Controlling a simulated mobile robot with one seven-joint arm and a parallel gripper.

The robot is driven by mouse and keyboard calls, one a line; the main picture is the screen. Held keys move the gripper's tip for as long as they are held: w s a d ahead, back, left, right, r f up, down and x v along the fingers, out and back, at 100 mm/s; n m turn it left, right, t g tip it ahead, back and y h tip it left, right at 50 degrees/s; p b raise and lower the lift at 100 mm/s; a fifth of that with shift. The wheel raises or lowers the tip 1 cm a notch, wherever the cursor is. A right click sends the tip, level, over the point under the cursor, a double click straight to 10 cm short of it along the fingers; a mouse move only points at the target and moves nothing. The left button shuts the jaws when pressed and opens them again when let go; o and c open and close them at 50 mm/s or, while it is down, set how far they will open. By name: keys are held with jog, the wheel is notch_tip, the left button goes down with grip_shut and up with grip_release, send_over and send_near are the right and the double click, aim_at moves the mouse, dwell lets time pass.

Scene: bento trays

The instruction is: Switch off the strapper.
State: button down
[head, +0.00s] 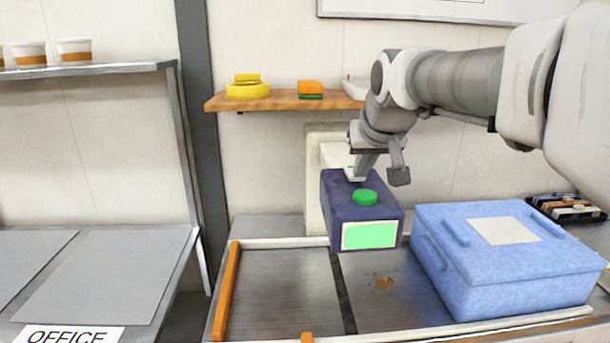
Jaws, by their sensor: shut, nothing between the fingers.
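The strapper's dark purple head (360,218) juts out over the metal counter from a pale column (314,190). A round green button (365,197) sits on its top, and a lit green panel (370,236) is on its front face. My gripper (355,175) points down at the top of the purple head, just behind and left of the green button in the picture. Its fingers are shut and empty. I cannot tell whether the fingertips touch the head.
A blue lidded box (505,262) stands close on the right. An orange guide bar (228,290) edges the counter on the left. A wooden shelf (285,101) with yellow and orange items hangs behind. A bento tray (568,208) lies back right. Left, grey mats (100,275) lie bare.

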jog(key=shift+s+f+t+b, duration=0.1)
jog(key=shift+f+t+b, duration=0.4)
jog(key=shift+b, duration=0.55)
jog(key=shift+r+p, duration=0.35)
jog(key=shift+p, duration=0.15)
jog(key=shift+r, duration=0.1)
jog(key=shift+r+p, duration=0.6)
jog(key=shift+r, duration=0.1)
jog(key=shift+r+p, duration=0.55)
jog(key=p+v, duration=0.2)
jog(key=v, duration=1)
jog(key=shift+s+p, duration=0.2)
jog(key=shift+p, duration=0.1)
